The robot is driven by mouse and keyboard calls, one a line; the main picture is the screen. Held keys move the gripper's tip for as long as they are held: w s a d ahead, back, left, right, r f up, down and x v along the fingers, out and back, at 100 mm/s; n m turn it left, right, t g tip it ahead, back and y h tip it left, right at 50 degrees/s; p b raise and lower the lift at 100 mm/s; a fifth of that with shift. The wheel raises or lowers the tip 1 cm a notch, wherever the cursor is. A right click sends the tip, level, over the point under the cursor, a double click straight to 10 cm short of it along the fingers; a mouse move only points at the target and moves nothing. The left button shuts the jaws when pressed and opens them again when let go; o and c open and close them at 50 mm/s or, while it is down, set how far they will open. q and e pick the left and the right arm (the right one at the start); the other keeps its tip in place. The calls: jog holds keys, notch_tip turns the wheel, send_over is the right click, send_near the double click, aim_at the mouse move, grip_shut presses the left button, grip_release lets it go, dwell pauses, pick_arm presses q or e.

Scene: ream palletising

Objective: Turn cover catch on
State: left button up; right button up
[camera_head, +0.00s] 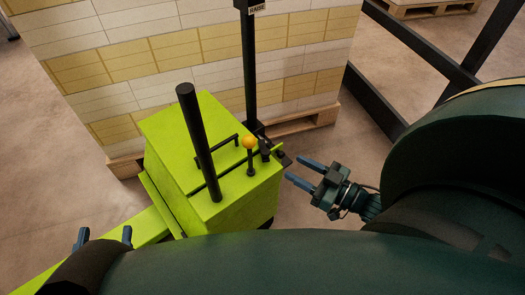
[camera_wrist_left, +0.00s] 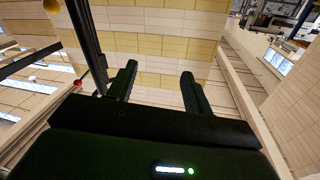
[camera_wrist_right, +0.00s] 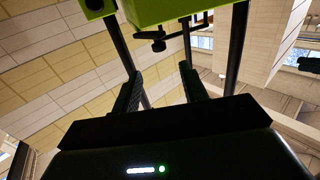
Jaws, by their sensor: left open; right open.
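A lime-green machine housing (camera_head: 217,165) stands in the middle of the head view. Small black fittings (camera_head: 265,150) sit at its right top edge. I cannot tell for certain which of them is the cover catch. In the right wrist view a black knob-like fitting (camera_wrist_right: 157,44) hangs at the green housing's edge, ahead of the fingers. My right gripper (camera_head: 302,172) is open and empty just right of the housing, its fingers pointing at that edge and apart from it. My left gripper (camera_head: 105,237) is open and empty at the lower left, near the green lower part.
A thick black post (camera_head: 198,145) and a yellow-knobbed lever (camera_head: 249,143) rise from the housing. A dark mast (camera_head: 250,70) with a label stands behind. A stack of white and yellow reams (camera_head: 150,55) on a wooden pallet (camera_head: 300,122) fills the back. Black rails (camera_head: 425,45) stand right.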

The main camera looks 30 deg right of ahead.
jog(key=b+x, duration=0.2)
jog(key=x, duration=0.7)
jog(key=shift+w+a, duration=0.1)
jog(key=shift+w, duration=0.25)
jog(key=shift+w+a, duration=0.2)
jog(key=shift+w, duration=0.3)
pick_arm(q)
jog(key=shift+d+m+t+h, duration=0.3)
jog(key=shift+d+t+h, duration=0.15)
jog(key=shift+h, duration=0.25)
pick_arm(e)
jog(key=shift+c, duration=0.5)
jog(key=c, duration=0.8)
